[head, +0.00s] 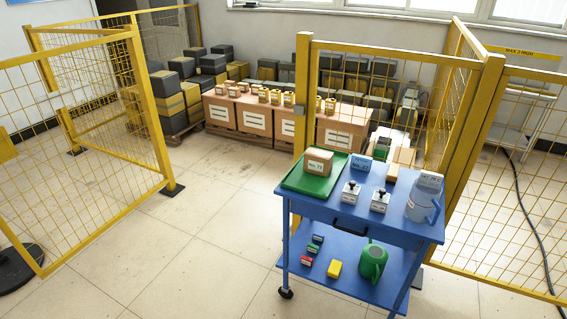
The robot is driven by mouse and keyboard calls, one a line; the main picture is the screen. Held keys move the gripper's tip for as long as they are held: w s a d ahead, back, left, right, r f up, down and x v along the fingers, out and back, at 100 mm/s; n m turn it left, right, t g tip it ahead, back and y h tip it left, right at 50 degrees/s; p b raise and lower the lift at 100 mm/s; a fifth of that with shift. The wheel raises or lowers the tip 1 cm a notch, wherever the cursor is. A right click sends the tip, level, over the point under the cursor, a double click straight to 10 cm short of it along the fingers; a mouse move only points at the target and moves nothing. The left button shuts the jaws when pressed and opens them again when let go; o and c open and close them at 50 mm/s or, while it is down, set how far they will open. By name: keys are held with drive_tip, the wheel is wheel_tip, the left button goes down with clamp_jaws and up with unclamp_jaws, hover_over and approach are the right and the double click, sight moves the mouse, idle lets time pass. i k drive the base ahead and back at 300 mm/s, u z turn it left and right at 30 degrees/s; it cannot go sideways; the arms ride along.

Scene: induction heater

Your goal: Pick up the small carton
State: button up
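A small brown carton (318,167) with a white label stands upright on a green tray (302,184). The label seems to begin with "No.", but its digits are hard to read. The tray lies at the left end of the top of a blue cart (345,207). My gripper does not show in the head view.
The cart top also holds a blue box (361,163), two white blocks with dark knobs (350,194) and a grey-blue jug (422,205). A green can (372,261) stands on the lower shelf. Yellow mesh fencing (375,100) rises behind the cart.

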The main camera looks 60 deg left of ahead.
sight(317, 161)
drive_tip(key=u, duration=1.4)
drive_tip(key=k, duration=1.25)
drive_tip(key=z, duration=0.65)
drive_tip(key=i, duration=2.55)
drive_tip(key=u, duration=1.75)
drive_tip(key=i, duration=0.95)
drive_tip(key=u, duration=0.9)
